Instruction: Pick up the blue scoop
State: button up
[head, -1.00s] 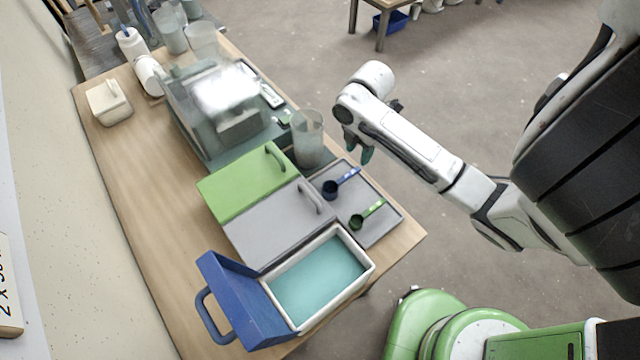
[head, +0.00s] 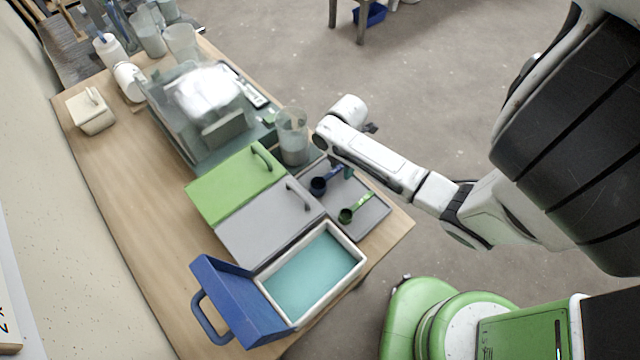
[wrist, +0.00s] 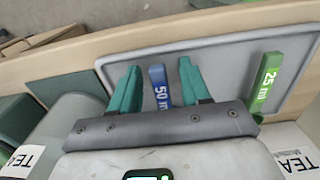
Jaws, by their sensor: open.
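The blue scoop (head: 320,185) lies on the grey tray (head: 372,222), with its bowl toward the lidded buckets. In the wrist view its blue handle (wrist: 160,85), marked 50 ml, shows between my two teal fingers; its bowl is hidden there. My gripper (wrist: 158,84) is open, with one finger on each side of the handle and a gap to each. In the head view, my arm hides most of the gripper above the tray. A green scoop (head: 347,214) lies beside the blue one; its handle (wrist: 264,84), marked 25 ml, is right of my fingers in the wrist view.
A clear beaker (head: 292,138) stands close to the tray and my wrist. Green-lidded (head: 232,185) and grey-lidded (head: 268,225) buckets sit beside the tray. The table's right edge is near.

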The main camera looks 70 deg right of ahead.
jog(key=shift+c, duration=0.3)
grip_shut()
jog(key=shift+r, duration=0.1)
